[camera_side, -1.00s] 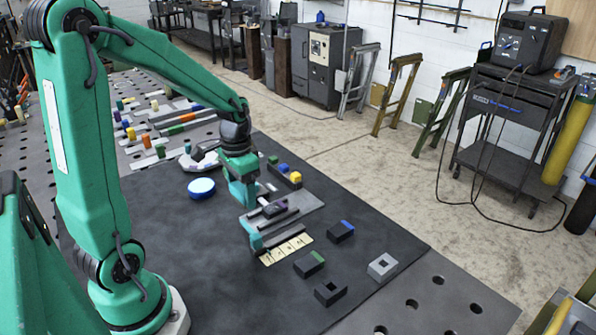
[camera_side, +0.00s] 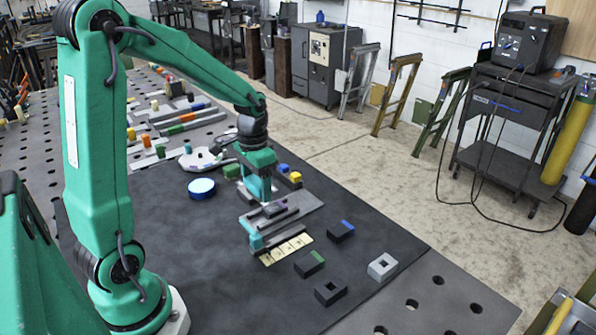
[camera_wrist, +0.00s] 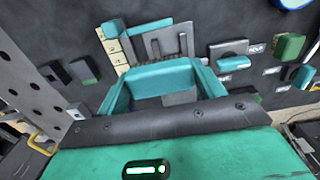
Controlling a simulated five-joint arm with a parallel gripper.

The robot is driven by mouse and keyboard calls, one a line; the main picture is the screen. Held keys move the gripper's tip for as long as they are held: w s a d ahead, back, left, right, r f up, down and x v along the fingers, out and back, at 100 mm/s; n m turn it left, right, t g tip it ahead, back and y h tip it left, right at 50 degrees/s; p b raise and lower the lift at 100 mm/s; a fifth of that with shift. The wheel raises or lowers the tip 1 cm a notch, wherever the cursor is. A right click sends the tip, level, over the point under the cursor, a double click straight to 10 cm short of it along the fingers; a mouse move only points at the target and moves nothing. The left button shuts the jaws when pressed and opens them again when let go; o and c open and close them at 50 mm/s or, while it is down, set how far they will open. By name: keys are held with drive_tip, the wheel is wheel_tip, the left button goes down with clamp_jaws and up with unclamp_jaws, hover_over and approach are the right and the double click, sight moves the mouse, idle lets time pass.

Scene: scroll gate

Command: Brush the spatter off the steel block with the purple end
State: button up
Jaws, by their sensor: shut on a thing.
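My teal gripper (camera_side: 262,197) is over the far left part of a grey steel fixture (camera_side: 312,200) on the dark mat. In the wrist view its fingers (camera_wrist: 163,85) are spread around a grey piece (camera_wrist: 180,98), partly hidden by the gripper, and are shut on it. I cannot tell which end of this piece is purple. The fixture has raised bars, a dark piece with a purple patch (camera_side: 274,209), and a teal end (camera_side: 256,243). In the wrist view its grey upright plates (camera_wrist: 160,45) stand ahead of the fingers. No spatter can be made out.
A cream marked strip (camera_side: 287,249) lies along the fixture's near side. Dark blocks with blue (camera_side: 342,231) and green (camera_side: 309,264) tops, and a grey hollow block (camera_side: 382,266), stand right of it. A blue round tin (camera_side: 202,188) is left. The mat's near left is clear.

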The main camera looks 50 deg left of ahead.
drive_tip(key=w, duration=0.2)
drive_tip(key=w+d, duration=0.1)
drive_tip(key=w, duration=0.2)
drive_tip(key=shift+w, duration=0.15)
drive_tip(key=shift+f, duration=0.15)
